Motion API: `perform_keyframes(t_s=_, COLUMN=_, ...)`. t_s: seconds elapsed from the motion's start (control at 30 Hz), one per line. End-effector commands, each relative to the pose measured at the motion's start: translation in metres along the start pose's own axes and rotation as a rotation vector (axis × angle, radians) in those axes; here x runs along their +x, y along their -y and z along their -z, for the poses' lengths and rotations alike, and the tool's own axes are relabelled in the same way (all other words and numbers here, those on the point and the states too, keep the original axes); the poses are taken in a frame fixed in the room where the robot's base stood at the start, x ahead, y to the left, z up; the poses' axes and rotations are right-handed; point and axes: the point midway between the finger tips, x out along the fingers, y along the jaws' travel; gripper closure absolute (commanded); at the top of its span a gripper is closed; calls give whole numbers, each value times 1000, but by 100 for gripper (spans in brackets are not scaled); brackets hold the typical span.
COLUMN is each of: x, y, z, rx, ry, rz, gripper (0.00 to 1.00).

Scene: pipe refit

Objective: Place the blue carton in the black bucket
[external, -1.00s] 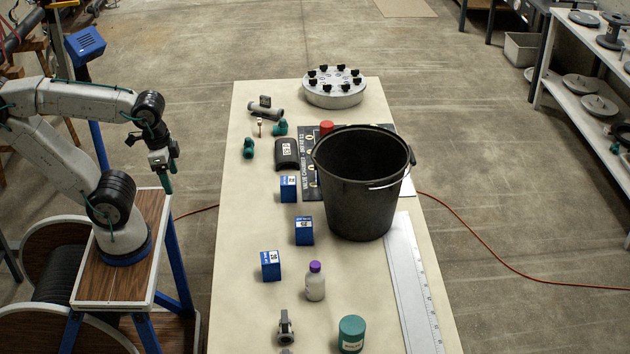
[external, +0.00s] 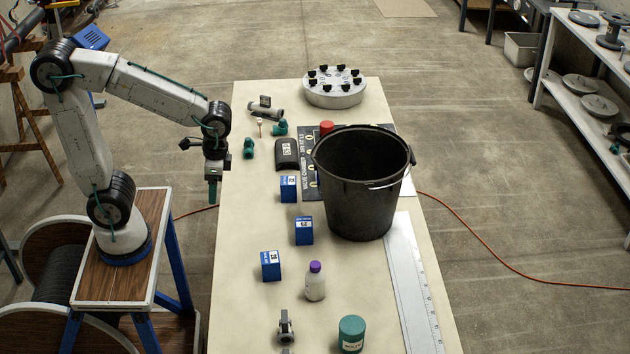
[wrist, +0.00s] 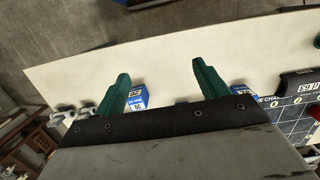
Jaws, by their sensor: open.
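Three blue cartons stand on the table: one at the back (external: 288,189), one in the middle (external: 304,231) and one at the front (external: 271,266). The black bucket (external: 350,205) stands upright to their right, its visible inside dark and its handle down at the right. My gripper (external: 213,195) hangs fingers down just off the table's left edge, left of the cartons, touching nothing. In the wrist view its green fingers (wrist: 162,82) are spread and empty. One blue carton (wrist: 138,98) shows beside the left finger and another (wrist: 243,90) right of the right finger, both partly hidden.
A purple-capped bottle (external: 315,284) stands right of the front carton, with a teal jar (external: 351,334) nearer. A black case (external: 287,154), green fittings (external: 249,148) and a round flange (external: 334,90) lie farther back. A ruler (external: 413,290) lies along the right edge.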

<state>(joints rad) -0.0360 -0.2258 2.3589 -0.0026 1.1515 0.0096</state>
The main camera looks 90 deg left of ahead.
Motion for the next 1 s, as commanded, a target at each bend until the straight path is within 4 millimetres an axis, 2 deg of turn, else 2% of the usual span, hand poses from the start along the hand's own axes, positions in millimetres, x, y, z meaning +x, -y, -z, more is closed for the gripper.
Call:
perform_keyframes(t_s=0.03, x=8, y=2, z=20, rx=-2, ry=21, rz=-1, gripper=27)
perform_keyframes(t_s=0.17, x=27, y=6, z=72, rx=-4, ry=37, rz=-2, gripper=27)
perform_keyframes(t_s=0.3, x=54, y=11, z=130, rx=-1, ry=38, rz=-3, gripper=27)
perform_keyframes(t_s=0.5, x=88, y=18, z=203, rx=6, ry=-9, rz=-2, gripper=27)
perform_keyframes(t_s=0.57, x=91, y=19, z=222, rx=10, ry=-39, rz=-1, gripper=27)
perform_keyframes(t_s=0.63, x=83, y=20, z=246, rx=17, ry=-101, rz=3, gripper=27)
perform_keyframes(t_s=0.7, x=78, y=20, z=254, rx=23, ry=-138, rz=5, gripper=27)
perform_keyframes(t_s=1.0, x=110, y=21, z=259, rx=27, ry=-142, rz=5, gripper=27)
